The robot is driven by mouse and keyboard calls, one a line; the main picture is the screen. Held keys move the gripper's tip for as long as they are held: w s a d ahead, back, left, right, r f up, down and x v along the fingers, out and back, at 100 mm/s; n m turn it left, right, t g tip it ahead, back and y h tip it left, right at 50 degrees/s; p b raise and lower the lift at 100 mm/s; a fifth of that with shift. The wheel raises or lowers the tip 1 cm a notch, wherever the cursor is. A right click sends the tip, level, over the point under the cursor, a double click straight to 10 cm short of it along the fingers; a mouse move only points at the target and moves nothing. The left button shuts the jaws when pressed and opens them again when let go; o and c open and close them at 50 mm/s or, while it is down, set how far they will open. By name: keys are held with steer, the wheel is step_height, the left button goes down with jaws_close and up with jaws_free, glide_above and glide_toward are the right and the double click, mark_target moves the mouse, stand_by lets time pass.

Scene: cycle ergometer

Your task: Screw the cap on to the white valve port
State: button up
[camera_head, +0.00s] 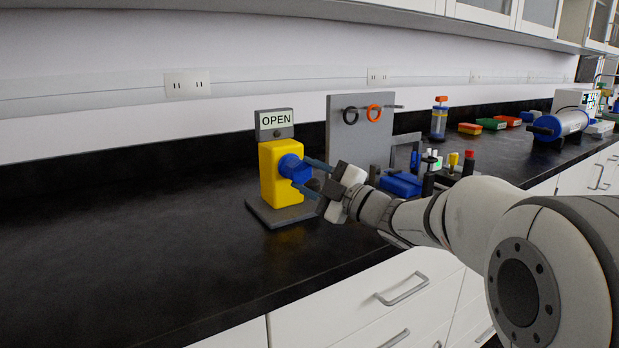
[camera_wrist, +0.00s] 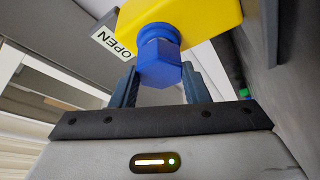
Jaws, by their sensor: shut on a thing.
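A yellow valve block (camera_head: 272,182) stands upright on a grey base plate on the black bench, under an OPEN sign (camera_head: 274,121). A blue cap (camera_head: 290,167) with a hexagonal end sits against the block's side facing my arm. In the wrist view the blue cap (camera_wrist: 160,66) has a round collar next to the yellow block (camera_wrist: 190,12). My gripper (camera_head: 304,176) reaches in from the right, its fingers on either side of the cap and shut on it. No white port shows; the cap and block hide whatever is behind the collar. I cannot tell how far the cap is seated.
A grey panel (camera_head: 345,135) with a black and an orange ring on pegs stands just behind my gripper. Blue, black and red items (camera_head: 400,184) crowd the bench beyond my wrist. The bench left of the valve block is clear, down to its front edge above white drawers.

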steer(key=shift+w, duration=0.1)
stand_by(0.5)
steer(key=o, duration=1)
steer(key=shift+o, duration=0.2)
steer(key=shift+b+v, duration=1.15)
steer(key=shift+v, duration=1.85)
